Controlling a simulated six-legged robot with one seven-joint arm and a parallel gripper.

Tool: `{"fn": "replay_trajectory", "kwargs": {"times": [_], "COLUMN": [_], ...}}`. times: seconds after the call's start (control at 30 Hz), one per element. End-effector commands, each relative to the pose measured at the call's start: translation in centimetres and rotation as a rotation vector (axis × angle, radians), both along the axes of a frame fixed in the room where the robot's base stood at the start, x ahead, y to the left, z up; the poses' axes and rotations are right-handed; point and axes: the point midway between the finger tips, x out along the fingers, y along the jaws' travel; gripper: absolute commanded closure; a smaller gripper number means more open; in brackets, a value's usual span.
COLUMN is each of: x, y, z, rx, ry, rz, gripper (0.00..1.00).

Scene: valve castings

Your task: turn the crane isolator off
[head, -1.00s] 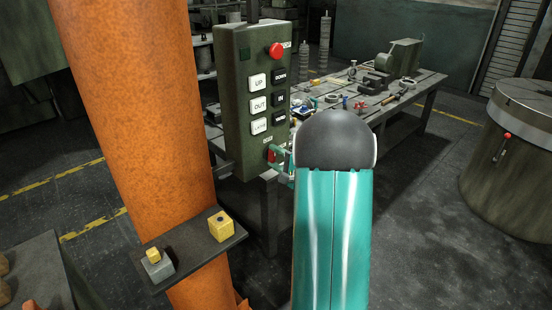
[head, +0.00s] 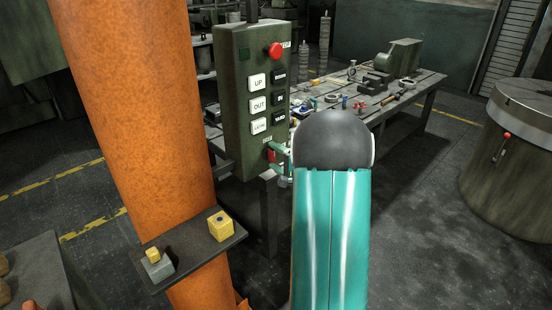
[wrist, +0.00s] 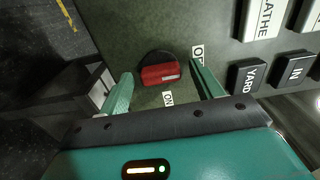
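The crane isolator is a red bar handle (wrist: 161,74) on a round black base, low on the face of the green control box (head: 250,105). In the wrist view an ON label (wrist: 168,99) is below the handle and an OFF label (wrist: 197,53) is to its right. The bar lies nearly across the picture; I cannot tell which label it points to. My gripper (wrist: 162,70) is open, with one green finger on each side of the handle and gaps between. In the head view my arm hides most of the gripper, and the isolator (head: 271,156) shows only in part.
A red button (head: 275,50) and several labelled push buttons (head: 258,104) sit above the isolator. An orange column (head: 140,110) with a small shelf (head: 190,250) stands at left. A cluttered workbench (head: 415,88) is behind.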

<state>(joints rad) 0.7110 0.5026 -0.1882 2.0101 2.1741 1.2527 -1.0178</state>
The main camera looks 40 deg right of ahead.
Motion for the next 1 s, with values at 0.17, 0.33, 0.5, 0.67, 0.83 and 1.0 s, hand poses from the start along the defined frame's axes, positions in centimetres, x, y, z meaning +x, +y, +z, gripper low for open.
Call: {"fn": "replay_trajectory", "kwargs": {"times": [0.17,0.33,0.5,0.67,0.83,1.0], "x": [0.1,-0.9,-3.9,-7.5,-11.1,-13.2], "y": [0.0,0.0,-0.2,-0.3,-0.3,-0.4], "z": [0.0,0.1,0.1,0.1,0.0,0.0], "rx": [0.0,0.0,0.001,0.001,0.001,0.0], "ry": [-0.001,-0.002,-0.001,-0.001,0.0,0.0], "rz": [0.001,0.0,-0.002,-0.003,-0.003,-0.001], "gripper": [0.35,0.35,0.35,0.35,0.35,0.35]}}
